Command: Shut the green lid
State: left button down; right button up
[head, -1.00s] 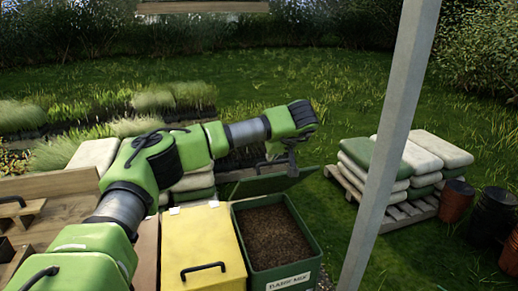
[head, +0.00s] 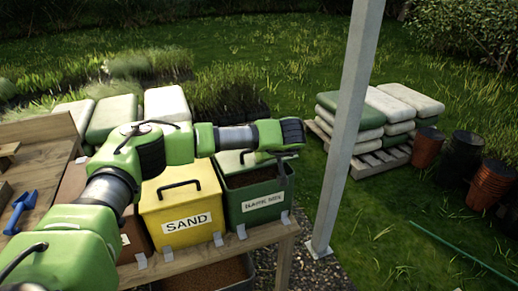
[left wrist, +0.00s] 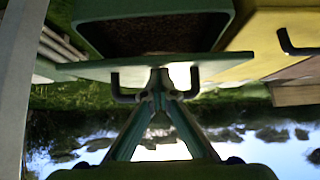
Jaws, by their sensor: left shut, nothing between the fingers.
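The green bin (head: 258,207) stands at the right end of a row of bins, with dark soil showing inside. Its green lid (left wrist: 90,69) is open and seen nearly edge-on in the left wrist view, with the soil visible beyond it. The lid's dark handle (left wrist: 123,88) sticks out on the side facing my gripper. My left gripper (left wrist: 160,77) is shut and empty, its fingertips close to the lid between the handle's two ends; contact cannot be told. In the head view my left gripper (head: 283,174) hangs over the bin's right side, and my arm hides much of the lid.
A yellow sand bin (head: 183,205) with a closed lid stands directly left of the green bin. A grey post (head: 345,130) rises to the right. Stacked sacks (head: 380,115) and pots (head: 427,147) stand beyond it on grass.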

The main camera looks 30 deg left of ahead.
aim_at(260, 168)
pick_arm(q)
jog(key=shift+t+y, duration=0.3)
notch_tip(260, 168, down, 4)
jog(key=shift+s+d+f+b, duration=0.1)
jog(key=shift+s+f+b, duration=0.1)
jog(key=shift+b, duration=1.05)
jog(key=shift+d+f+b, duration=0.15)
jog(key=shift+f+b, duration=0.1)
jog(key=shift+b, duration=0.1)
jog(key=shift+f, duration=0.15)
pick_arm(e)
jog(key=f, duration=0.2)
jog(key=w+d+f, duration=0.1)
jog(key=f, duration=0.1)
jog(key=shift+f, duration=0.1)
jog(key=shift+s, duration=0.15)
